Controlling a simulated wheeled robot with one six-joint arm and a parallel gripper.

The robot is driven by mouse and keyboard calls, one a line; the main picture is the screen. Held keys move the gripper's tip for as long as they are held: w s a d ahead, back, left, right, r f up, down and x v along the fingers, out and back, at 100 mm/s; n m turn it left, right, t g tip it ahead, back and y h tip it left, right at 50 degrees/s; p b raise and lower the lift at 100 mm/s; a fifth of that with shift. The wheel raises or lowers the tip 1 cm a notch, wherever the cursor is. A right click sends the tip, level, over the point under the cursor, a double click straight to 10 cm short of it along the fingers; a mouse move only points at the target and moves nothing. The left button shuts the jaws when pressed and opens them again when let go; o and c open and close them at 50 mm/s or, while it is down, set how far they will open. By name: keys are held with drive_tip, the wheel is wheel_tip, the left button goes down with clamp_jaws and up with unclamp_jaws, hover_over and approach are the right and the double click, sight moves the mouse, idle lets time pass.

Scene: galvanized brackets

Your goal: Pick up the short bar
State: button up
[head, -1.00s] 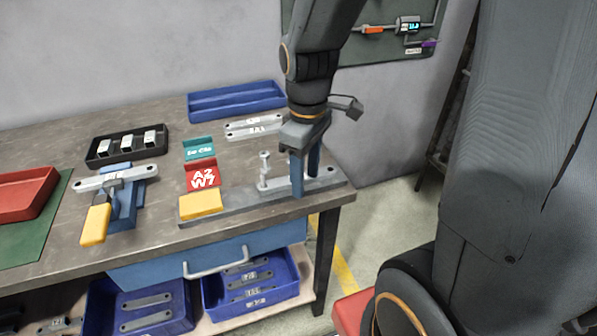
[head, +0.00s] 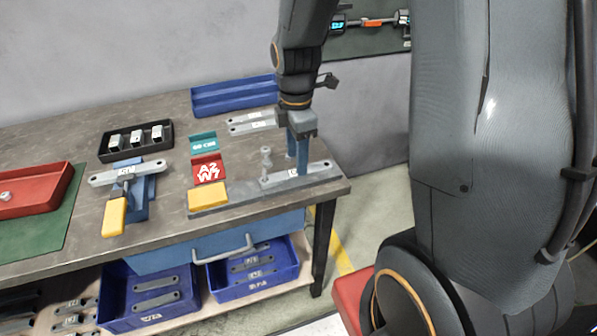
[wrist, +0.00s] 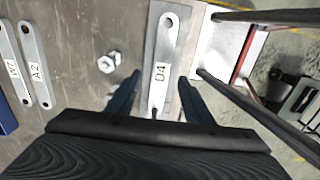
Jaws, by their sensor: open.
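A light grey flat bar marked D4 (head: 317,171) lies on a darker grey base plate (head: 236,196) at the table's front right. The wrist view shows the bar (wrist: 165,50) lengthwise, with a hole at each end. My gripper (head: 297,168) is open and points down at this bar. In the wrist view my gripper's fingers (wrist: 158,95) stand on either side of the bar, apart from it, with nothing held. Whether the fingertips reach down to the bar's level is unclear. Other bars are marked W7 (wrist: 13,62) and A2 (wrist: 38,65).
An upright bolt (head: 265,163) stands close beside the bar, left of my gripper. A yellow block (head: 208,195), a red A2 W7 sign (head: 208,170) and a blue fixture with another bar (head: 127,173) are farther left. A blue tray (head: 233,97) is behind.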

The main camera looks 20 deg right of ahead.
sight(290, 175)
drive_tip(key=shift+s+f+p, duration=0.1)
drive_tip(key=shift+f+p, duration=0.3)
drive_tip(key=shift+f, duration=1.45)
clamp_jaws()
